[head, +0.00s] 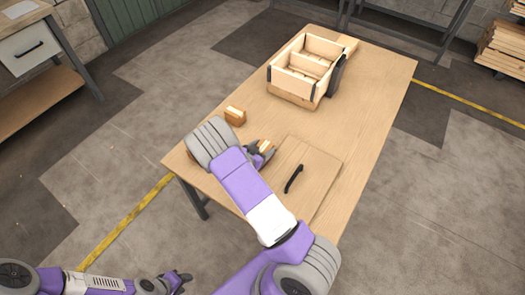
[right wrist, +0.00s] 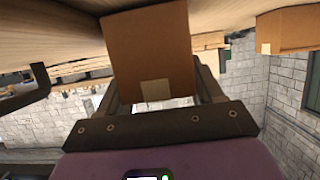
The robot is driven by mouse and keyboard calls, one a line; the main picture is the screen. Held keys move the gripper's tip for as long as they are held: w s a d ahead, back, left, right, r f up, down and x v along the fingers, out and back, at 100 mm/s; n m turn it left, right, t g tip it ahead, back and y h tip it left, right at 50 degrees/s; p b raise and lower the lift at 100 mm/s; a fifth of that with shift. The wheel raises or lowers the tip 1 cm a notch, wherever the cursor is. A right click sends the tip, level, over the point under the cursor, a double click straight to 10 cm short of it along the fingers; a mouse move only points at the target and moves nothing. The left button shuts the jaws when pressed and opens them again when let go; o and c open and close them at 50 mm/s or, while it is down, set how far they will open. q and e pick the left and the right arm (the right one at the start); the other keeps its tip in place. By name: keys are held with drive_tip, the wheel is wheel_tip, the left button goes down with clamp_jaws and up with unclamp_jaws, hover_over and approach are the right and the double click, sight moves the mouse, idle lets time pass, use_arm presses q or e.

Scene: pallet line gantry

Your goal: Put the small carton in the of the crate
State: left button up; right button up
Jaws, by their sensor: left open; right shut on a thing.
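A small brown carton (right wrist: 150,45) with a pale tape patch is between the fingers of my right gripper (right wrist: 165,95), which is shut on it. In the head view the right gripper (head: 261,151) is low at the table's near left part, and my arm hides part of the carton. I cannot tell whether the carton touches the table. The open wooden crate (head: 293,86), with a divider inside and dark corner pieces, stands at the far part of the table, apart from the gripper. My left gripper (head: 183,280) is open and empty, off the table at lower left.
A second small carton (head: 235,116) stands on the table (head: 375,95) left of the crate; a carton also shows in the right wrist view (right wrist: 288,28). A flat wooden panel (head: 317,170) with a black handle (head: 294,178) lies near my right arm. The table's right side is clear.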

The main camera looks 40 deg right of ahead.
drive_tip(key=o, duration=1.3)
drive_tip(key=shift+f, duration=0.2)
